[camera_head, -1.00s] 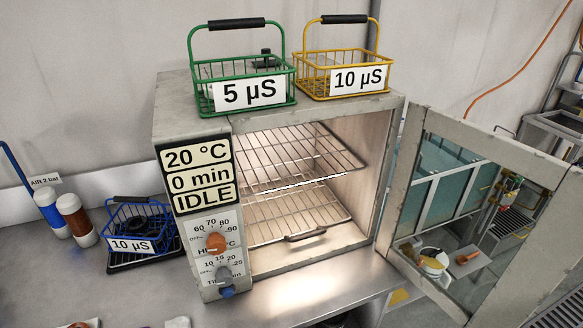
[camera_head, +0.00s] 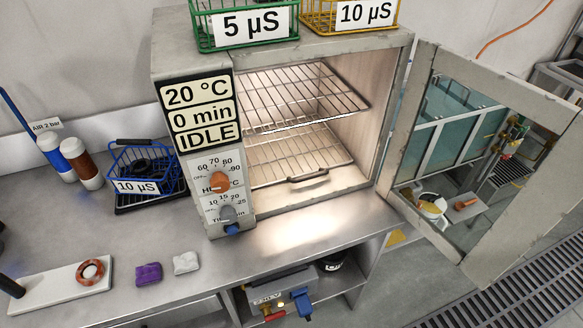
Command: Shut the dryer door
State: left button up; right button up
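The dryer (camera_head: 190,60) stands on the metal bench, its lit chamber open to the front with two empty wire racks (camera_head: 300,150) inside. Its display reads 20 °C, 0 min, IDLE. The dryer door (camera_head: 424,110) is hinged on the right side of the opening and stands wide open, swung out to the right past the bench edge. It has a grey frame around a window. Neither of my grippers shows in the head view.
A green basket (camera_head: 203,32) marked 5 µS and a yellow basket (camera_head: 322,22) marked 10 µS stand on the dryer. A blue basket (camera_head: 178,172), bottles, a purple block (camera_head: 148,274) and a white block (camera_head: 186,263) are on the bench left. Floor below the door looks clear.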

aim_at(555, 188)
jog(key=k, duration=1.1)
jog(key=l+u, duration=0.15)
jog(key=u, duration=1.4)
jog(key=l, duration=0.95)
jog(key=k+l, duration=0.1)
jog(key=l, duration=1.75)
jog(key=k+l+u, duration=0.1)
jog(key=l, duration=1.75)
jog(key=k, duration=0.05)
